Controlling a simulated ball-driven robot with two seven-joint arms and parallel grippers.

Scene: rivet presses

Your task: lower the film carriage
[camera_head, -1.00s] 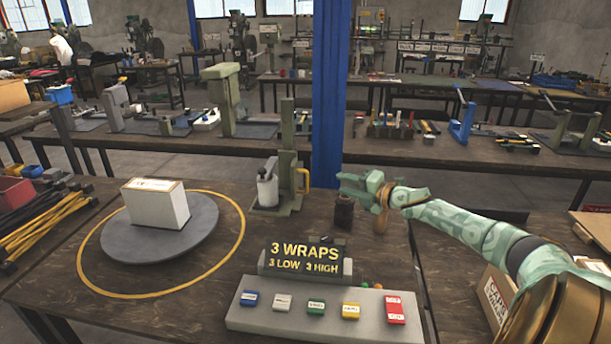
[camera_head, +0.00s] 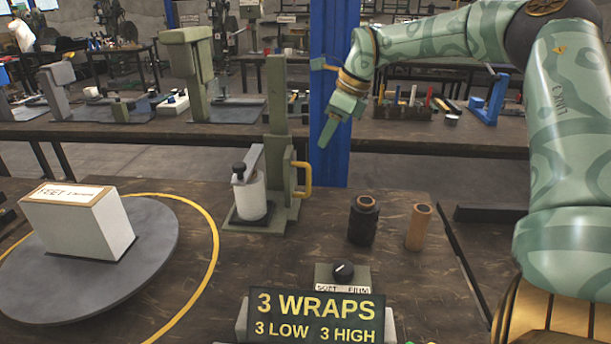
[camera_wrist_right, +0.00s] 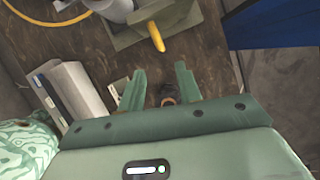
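My left gripper is not in view.
A white box (camera_head: 75,225) stands on a round grey turntable (camera_head: 150,235) at left, inside a yellow ring. A dark spool (camera_head: 363,222) and a brown tube (camera_head: 419,228) stand right of the mast. A "3 WRAPS" display (camera_head: 316,316) is in front. A blue post (camera_head: 333,165) rises behind.

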